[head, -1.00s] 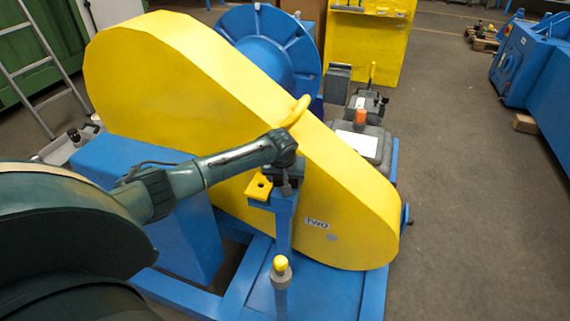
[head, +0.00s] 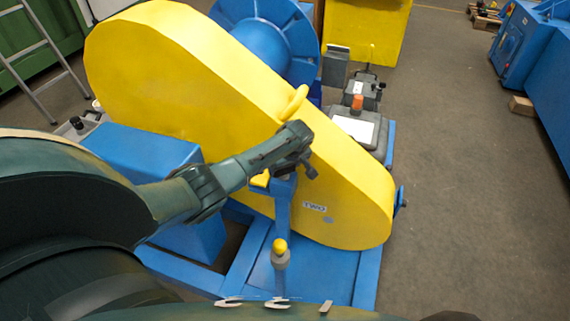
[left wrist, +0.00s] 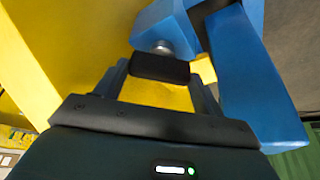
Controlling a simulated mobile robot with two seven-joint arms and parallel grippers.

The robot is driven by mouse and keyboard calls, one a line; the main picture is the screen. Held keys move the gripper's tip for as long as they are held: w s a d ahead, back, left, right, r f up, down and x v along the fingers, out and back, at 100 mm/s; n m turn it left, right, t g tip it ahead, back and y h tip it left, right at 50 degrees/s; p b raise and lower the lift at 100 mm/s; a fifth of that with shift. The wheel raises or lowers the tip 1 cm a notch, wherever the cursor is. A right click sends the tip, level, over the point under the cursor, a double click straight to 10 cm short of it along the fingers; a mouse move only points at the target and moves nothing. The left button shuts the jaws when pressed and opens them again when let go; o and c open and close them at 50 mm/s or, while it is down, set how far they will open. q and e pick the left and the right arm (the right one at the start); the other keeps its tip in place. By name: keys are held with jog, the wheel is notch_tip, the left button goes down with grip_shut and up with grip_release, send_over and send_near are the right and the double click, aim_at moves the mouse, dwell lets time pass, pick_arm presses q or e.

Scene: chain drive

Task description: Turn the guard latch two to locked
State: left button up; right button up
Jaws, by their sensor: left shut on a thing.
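The large yellow chain guard (head: 190,80) runs diagonally across the head view, with a small label reading TWO (head: 314,206) near its lower end. Beside that label a blue post (head: 283,210) rises in front of the guard. My left gripper (head: 303,166) is at the top of this post and hides most of the latch there. In the left wrist view, its two fingers are shut on a black latch handle (left wrist: 160,67), next to a silver bolt (left wrist: 161,47) on a blue part. Whether the latch is locked cannot be told. My right gripper is not in view.
A yellow loop handle (head: 294,102) stands on the guard just above my left wrist. A yellow-topped knob (head: 280,246) stands on the blue frame below. Grey boxes (head: 357,130) stand behind the guard.

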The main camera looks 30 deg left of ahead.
pick_arm(q)
jog(key=shift+a, duration=0.1)
dwell(0.4)
jog(key=o, duration=0.9)
jog(key=shift+r, duration=0.1)
jog(key=shift+o, duration=0.4)
jog(key=shift+w, duration=0.1)
